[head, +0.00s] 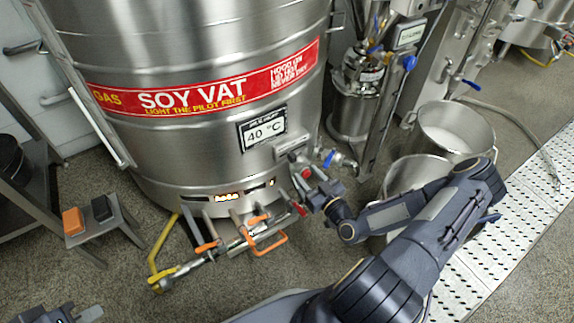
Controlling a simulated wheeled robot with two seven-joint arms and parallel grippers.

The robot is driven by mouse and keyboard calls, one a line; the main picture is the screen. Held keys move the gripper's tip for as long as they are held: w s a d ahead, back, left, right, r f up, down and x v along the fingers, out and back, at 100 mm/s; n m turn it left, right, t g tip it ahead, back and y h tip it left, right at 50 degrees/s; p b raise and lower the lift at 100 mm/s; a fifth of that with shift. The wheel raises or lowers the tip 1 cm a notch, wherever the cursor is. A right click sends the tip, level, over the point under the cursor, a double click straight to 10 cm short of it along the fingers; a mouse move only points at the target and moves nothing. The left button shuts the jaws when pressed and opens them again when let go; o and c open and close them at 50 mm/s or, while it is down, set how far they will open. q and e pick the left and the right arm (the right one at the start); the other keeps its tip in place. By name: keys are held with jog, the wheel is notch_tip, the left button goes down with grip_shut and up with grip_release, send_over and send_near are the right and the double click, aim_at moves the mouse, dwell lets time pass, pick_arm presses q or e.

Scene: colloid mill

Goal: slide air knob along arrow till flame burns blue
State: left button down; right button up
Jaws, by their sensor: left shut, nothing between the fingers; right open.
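The steel soy vat (200,155) stands upright with a red label band. Yellow-orange flame (228,197) shows through the slot low on its front. Below it is the burner pipework (240,235) with orange handles (270,240). I cannot make out the air knob or its arrow for certain; a small red part (300,210) sits at the right end of the pipework. My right gripper (306,188) is open, in front of the vat's lower right side, close to that red part; contact cannot be told. My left gripper (62,315) is shut and empty at the bottom left edge, partly cut off.
A small stand (92,228) holds an orange block (73,221) and a black block (101,208). A yellow gas pipe (163,240) runs along the floor side. Steel buckets (452,128) stand at the right, partly behind my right arm.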

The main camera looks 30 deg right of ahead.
aim_at(295, 160)
jog(key=w, duration=0.2)
jog(key=w+b, duration=0.1)
jog(key=w, duration=0.4)
jog(key=shift+w+a, duration=0.25)
jog(key=shift+a, duration=0.05)
grip_shut()
